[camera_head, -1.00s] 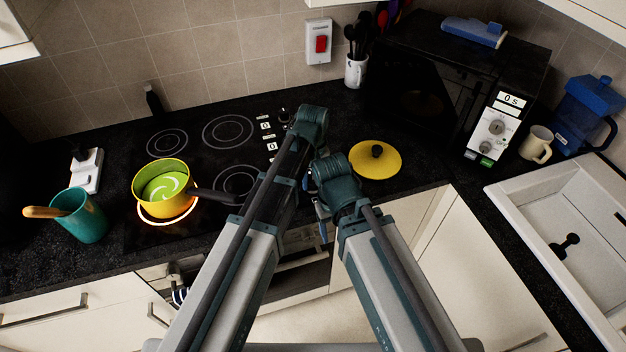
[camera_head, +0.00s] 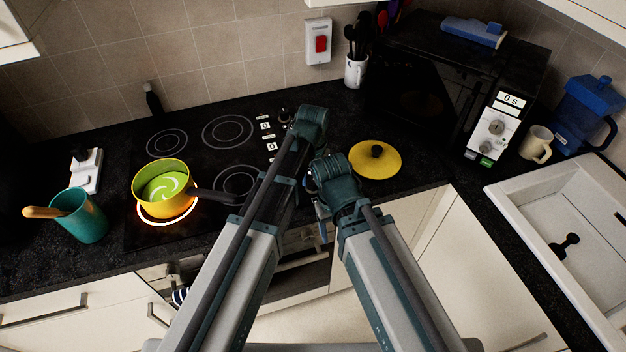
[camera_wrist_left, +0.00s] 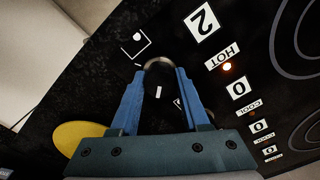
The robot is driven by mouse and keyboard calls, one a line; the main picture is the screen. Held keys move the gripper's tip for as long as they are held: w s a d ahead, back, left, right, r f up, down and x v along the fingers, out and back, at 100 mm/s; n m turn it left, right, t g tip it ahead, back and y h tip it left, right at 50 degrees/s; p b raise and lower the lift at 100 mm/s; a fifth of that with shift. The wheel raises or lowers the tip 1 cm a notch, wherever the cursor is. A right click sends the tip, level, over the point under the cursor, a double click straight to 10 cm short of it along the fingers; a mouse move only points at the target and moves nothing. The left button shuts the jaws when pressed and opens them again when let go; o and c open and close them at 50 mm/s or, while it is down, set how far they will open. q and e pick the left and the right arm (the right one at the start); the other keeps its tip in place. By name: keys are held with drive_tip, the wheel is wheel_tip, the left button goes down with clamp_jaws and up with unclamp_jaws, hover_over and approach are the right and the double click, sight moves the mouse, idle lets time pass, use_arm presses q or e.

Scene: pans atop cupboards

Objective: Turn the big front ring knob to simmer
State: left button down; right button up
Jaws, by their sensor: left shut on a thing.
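In the left wrist view, the blue fingers of my left gripper (camera_wrist_left: 160,92) are shut on a round knob with a silvery rim (camera_wrist_left: 158,65) on the black hob. Beside it are a white 2 and a HOT label with a lit orange lamp (camera_wrist_left: 227,67). In the head view, my left forearm hides this knob and most of the gripper. A yellow pan (camera_head: 161,197) with green contents stands on a glowing front left ring (camera_head: 167,221). A small blue part of my right gripper (camera_head: 322,229) shows below its wrist; its opening is hidden.
A yellow lid (camera_head: 374,160) lies right of my arms. A teal cup (camera_head: 84,222) with a wooden handle stands at the left. The microwave (camera_head: 440,90) is at the back right. The sink (camera_head: 560,220) is at the right. The pan's dark handle points toward my left arm.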

sight(313, 180)
idle(0.4)
use_arm(q)
drive_tip(key=shift+c, duration=1.9)
unclamp_jaws()
wheel_tip(313, 180, up, 14)
drive_tip(key=p, duration=1.4)
drive_tip(key=shift+f, duration=0.1)
drive_tip(key=s+a+f+b, duration=0.3)
drive_tip(key=s+f+b, duration=0.1)
drive_tip(key=s, duration=0.4)
drive_tip(key=s+a+f+y+b, duration=0.1)
drive_tip(key=s+a+f+b, duration=0.2)
drive_tip(key=s, duration=0.5)
drive_tip(key=shift+s+f+m+b, duration=0.3)
drive_tip(key=shift+f+b, duration=0.55)
drive_tip(key=shift+b, duration=0.15)
